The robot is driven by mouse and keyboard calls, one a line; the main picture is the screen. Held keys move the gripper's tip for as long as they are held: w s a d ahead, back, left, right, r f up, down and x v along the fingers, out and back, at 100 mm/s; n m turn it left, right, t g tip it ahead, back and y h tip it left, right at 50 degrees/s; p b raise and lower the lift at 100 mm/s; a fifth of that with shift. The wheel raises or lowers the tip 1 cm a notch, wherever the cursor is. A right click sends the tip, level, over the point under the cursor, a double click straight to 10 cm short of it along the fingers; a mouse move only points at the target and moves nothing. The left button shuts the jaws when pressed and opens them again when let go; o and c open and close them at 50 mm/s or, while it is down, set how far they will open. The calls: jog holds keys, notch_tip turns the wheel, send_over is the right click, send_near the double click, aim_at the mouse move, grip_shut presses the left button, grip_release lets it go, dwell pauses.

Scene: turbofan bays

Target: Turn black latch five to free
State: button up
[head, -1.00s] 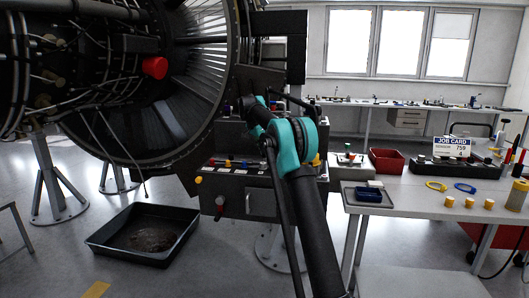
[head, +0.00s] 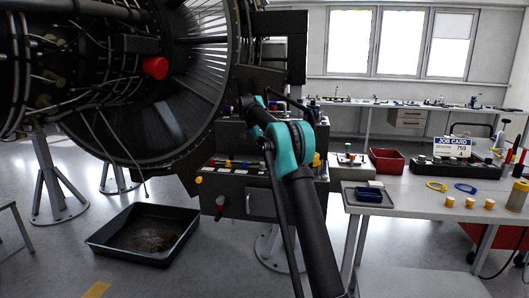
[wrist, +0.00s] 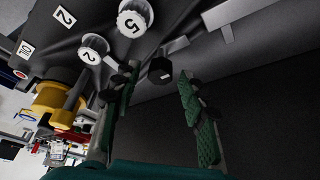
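In the wrist view, a small black block-shaped knob (wrist: 160,70), which looks like black latch five, sticks out near a white round tag marked 5 (wrist: 134,18). My gripper (wrist: 156,88) is open, with a green-padded finger on each side of the knob's line. The knob appears just beyond or between the fingertips, with gaps to both sides and no clear contact. The latch's turned position cannot be told. In the head view, my arm covers my gripper and the latch; part of the dark panel (head: 232,204) shows.
A white tag marked 2 (wrist: 94,46) and a yellow part (wrist: 55,103) lie left of the fingers in the wrist view. In the head view, the engine (head: 195,80) is at left, a black drip tray (head: 105,243) on the floor, and a work table (head: 415,206) at right.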

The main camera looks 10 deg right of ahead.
jog(key=v, duration=1.2)
jog(key=shift+d, duration=0.15)
jog(key=s+d+f+n+y, duration=0.1)
jog(key=s+f+n, duration=0.3)
jog(key=s+f, duration=0.7)
jog(key=s+d+f+n+t+y, duration=0.1)
jog(key=s+d+f+n, duration=0.3)
jog(key=s+f, duration=0.7)
jog(key=s+d+f+n+t+y, duration=0.1)
jog(key=s+f, duration=1)
jog(key=s, duration=2.1)
jog(key=d+n+y, duration=0.1)
jog(key=d+n, duration=0.1)
jog(key=n, duration=0.1)
jog(key=shift+d+f+n, duration=0.15)
jog(key=shift+d+n, duration=0.05)
jog(key=shift+n, duration=0.2)
